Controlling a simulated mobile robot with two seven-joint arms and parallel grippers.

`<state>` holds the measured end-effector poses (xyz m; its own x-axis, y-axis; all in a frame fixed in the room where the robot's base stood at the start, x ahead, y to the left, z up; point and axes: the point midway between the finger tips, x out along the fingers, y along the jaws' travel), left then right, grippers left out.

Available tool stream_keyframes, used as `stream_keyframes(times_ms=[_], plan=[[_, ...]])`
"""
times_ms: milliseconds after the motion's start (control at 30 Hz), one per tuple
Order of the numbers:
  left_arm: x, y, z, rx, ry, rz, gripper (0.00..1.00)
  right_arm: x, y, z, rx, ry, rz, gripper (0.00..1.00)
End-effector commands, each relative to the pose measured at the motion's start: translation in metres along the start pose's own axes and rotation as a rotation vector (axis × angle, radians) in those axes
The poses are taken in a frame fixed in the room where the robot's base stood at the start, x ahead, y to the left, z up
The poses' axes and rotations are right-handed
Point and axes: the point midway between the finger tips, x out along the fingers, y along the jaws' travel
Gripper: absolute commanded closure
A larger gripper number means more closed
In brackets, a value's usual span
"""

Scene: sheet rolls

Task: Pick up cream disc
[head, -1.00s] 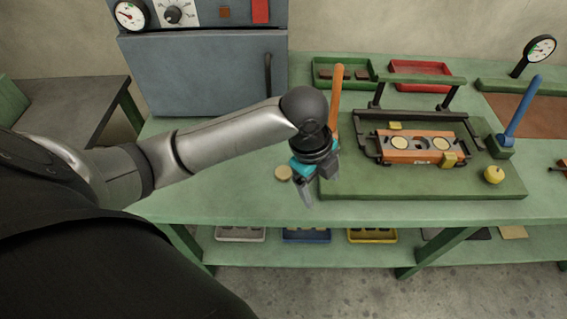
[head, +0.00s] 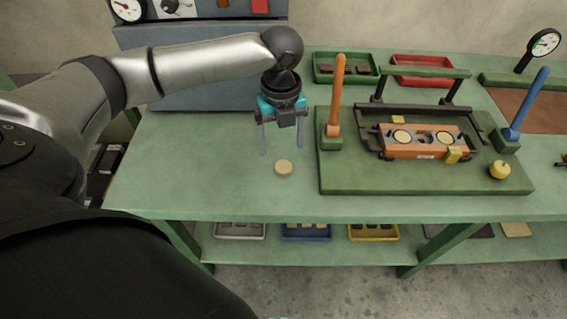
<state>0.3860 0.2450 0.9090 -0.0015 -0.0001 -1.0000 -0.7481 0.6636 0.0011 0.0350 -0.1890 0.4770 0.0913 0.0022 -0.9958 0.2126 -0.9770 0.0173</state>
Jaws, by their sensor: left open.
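A cream disc (head: 284,168) lies on the green bench top, left of the dark green fixture board. My left gripper (head: 281,150) points down above and just behind the disc, with its two grey fingers spread and nothing between them. The disc is fully in view and looks apart from the fingers. Two more cream discs, a left one (head: 402,137) and a right one (head: 444,138), sit in the orange block (head: 425,154) on the board.
An orange post (head: 337,95) stands on the board's left edge, close to my left gripper. A blue post (head: 527,103) and a yellow knob (head: 499,169) are at its right. Green (head: 345,80) and red (head: 449,82) trays lie behind. The bench left of the disc is clear.

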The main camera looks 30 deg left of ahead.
Motion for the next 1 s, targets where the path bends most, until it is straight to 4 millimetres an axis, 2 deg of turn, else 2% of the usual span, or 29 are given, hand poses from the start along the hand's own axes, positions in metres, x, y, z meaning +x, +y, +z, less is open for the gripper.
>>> stream_keyframes(times_ms=[33,100,367,667,900,1000], plan=[[0.011,0.0,-0.001,0.0,0.001,0.002,0.13,0.004,0.0,0.001,0.0,0.0,0.0,0.5],[0.019,0.0,0.0,0.0,0.0,0.001,0.13,0.006,-0.001,0.001,0.0,0.0,0.0,0.5],[0.032,-0.001,0.0,0.0,0.0,0.0,0.13,0.011,-0.001,0.001,0.0,0.0,-0.001,0.5],[0.075,-0.004,-0.001,0.0,0.0,0.001,0.13,0.027,-0.001,0.001,0.003,0.004,-0.001,0.5],[0.077,-0.004,-0.001,0.0,-0.002,-0.001,0.13,0.027,0.006,-0.005,0.002,0.016,0.008,0.5],[0.076,-0.004,-0.001,0.0,-0.002,-0.001,0.22,0.027,0.011,-0.007,0.001,0.018,0.015,0.5]])
